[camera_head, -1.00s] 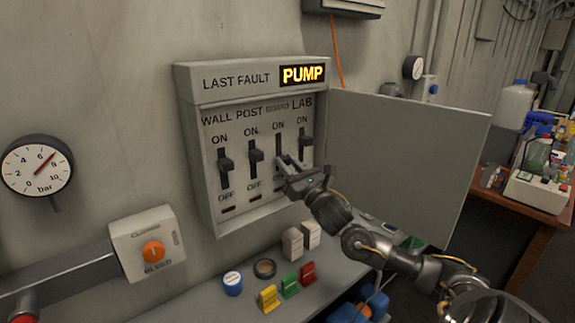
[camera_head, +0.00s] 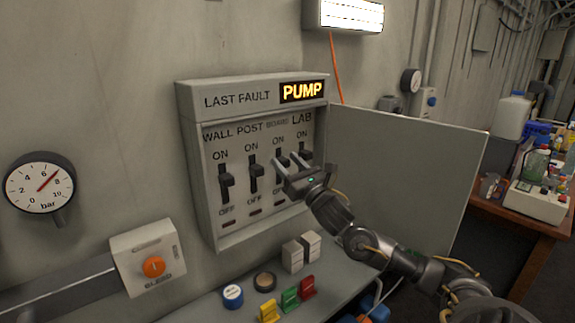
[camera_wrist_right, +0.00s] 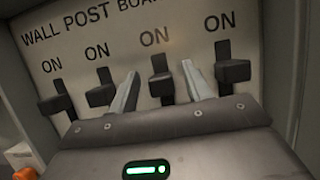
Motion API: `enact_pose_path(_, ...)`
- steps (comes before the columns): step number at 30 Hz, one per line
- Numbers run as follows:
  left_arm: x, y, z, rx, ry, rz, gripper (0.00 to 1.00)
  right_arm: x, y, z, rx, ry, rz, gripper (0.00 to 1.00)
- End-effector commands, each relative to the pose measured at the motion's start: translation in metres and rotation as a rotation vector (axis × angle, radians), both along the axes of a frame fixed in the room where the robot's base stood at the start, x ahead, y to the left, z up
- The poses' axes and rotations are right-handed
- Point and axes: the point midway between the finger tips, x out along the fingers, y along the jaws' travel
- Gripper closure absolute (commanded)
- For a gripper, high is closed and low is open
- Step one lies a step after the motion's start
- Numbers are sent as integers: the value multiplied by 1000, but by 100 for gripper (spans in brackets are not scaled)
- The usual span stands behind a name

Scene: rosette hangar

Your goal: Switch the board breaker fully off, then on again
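The grey breaker panel (camera_head: 186,110) on the wall has four dark levers in a row, with ON above each and OFF below. The board lever (camera_wrist_right: 162,85) is third from the left and sits about level with its neighbours, towards the ON end. My right gripper (camera_head: 291,168) is at this lever in the head view and partly hides it. In the wrist view the right gripper (camera_wrist_right: 160,88) is open, one finger on each side of the board lever, with visible gaps. Its lower slot is hidden by the gripper. My left gripper is out of view.
The panel's open door (camera_head: 405,170) stands right of my right gripper, behind the forearm. The lab lever (camera_wrist_right: 232,70) is close beside the right finger, the post lever (camera_wrist_right: 101,93) beside the left one. A shelf (camera_head: 208,305) below holds small blocks. A lamp (camera_head: 349,15) above is lit.

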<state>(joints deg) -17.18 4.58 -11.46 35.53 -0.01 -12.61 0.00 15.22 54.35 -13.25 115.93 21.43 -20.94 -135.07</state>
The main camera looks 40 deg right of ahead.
Motion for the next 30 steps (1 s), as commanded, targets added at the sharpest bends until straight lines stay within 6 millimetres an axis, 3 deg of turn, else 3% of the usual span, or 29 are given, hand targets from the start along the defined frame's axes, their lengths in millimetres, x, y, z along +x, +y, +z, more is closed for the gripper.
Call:
enact_pose_path(7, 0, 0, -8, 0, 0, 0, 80, -8, 0, -8, -1, 3, 0, 51)
enact_pose_path(21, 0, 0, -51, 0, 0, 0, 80, -82, 2, -39, 0, 4, 1, 51)
enact_pose_path(30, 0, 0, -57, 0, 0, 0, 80, -99, 2, -42, -1, 1, 0, 51)
